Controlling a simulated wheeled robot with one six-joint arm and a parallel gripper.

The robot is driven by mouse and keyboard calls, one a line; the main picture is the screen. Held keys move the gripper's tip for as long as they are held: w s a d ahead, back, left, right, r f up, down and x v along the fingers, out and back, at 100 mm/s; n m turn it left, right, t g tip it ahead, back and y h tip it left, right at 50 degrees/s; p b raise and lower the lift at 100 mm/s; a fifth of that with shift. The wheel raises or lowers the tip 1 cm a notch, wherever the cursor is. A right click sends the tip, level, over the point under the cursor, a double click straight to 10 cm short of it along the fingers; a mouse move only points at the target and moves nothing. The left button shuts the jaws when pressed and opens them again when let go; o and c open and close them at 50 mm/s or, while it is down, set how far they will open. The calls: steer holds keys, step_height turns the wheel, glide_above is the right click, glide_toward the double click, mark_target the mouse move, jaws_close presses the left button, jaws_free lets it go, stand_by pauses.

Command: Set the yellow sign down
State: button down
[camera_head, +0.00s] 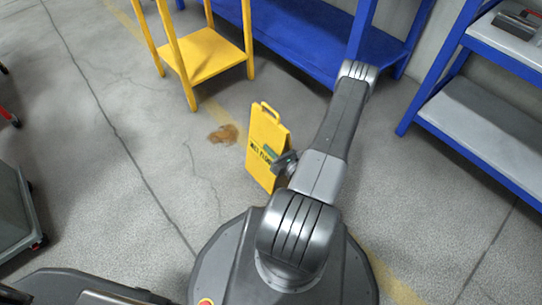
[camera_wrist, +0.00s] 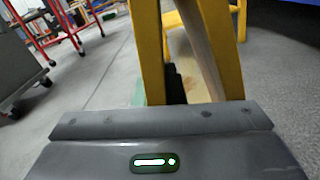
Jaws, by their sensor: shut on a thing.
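The yellow sign (camera_head: 262,135) with dark lettering stands roughly upright, left of my arm in the head view. In the wrist view its two yellow panels (camera_wrist: 148,50) spread apart like an A-frame, close ahead of my gripper. My gripper (camera_head: 283,161) is at the sign's right side and shut on it. The fingertips are mostly hidden in both views. The sign's lower edge is close to the floor, partly behind my arm and base, and I cannot tell whether it touches.
A brown spill (camera_head: 223,134) lies on the floor left of the sign. A yellow stand (camera_head: 205,57) and a blue shelf (camera_head: 300,42) are behind. Another blue rack (camera_head: 480,130) is at the right. A grey cart (camera_head: 18,215) is at the left. Floor between cart and spill is clear.

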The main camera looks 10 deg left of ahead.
steer(key=shift+f+b, duration=0.4)
steer(key=shift+f, duration=0.95)
steer(key=shift+f, duration=0.2)
steer(key=c, duration=1.5)
jaws_free()
steer(key=shift+r, duration=0.1)
